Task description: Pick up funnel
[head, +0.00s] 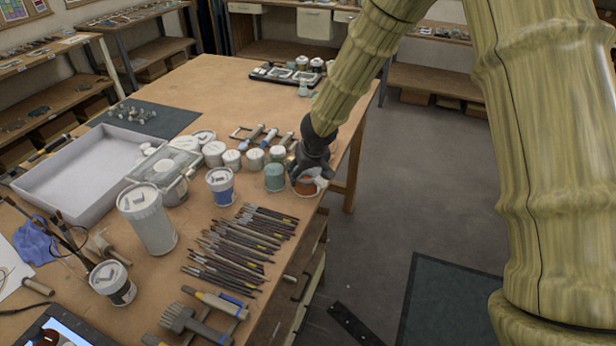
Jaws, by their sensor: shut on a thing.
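My gripper (311,172), dark grey, is low over the right edge of the wooden table, at an orange-brown jar (307,188). Its fingers are shut on a small pale piece that shows between and beside them, which I take to be the funnel (322,180). Most of the funnel is hidden by the gripper. I cannot tell whether it still touches the jar below it.
Left of the gripper stand a green jar (275,178), a blue-banded jar (220,186) and several white pots. Many brushes (240,246) lie in front on the wooden table (215,85). A large white tray (60,206) is at left.

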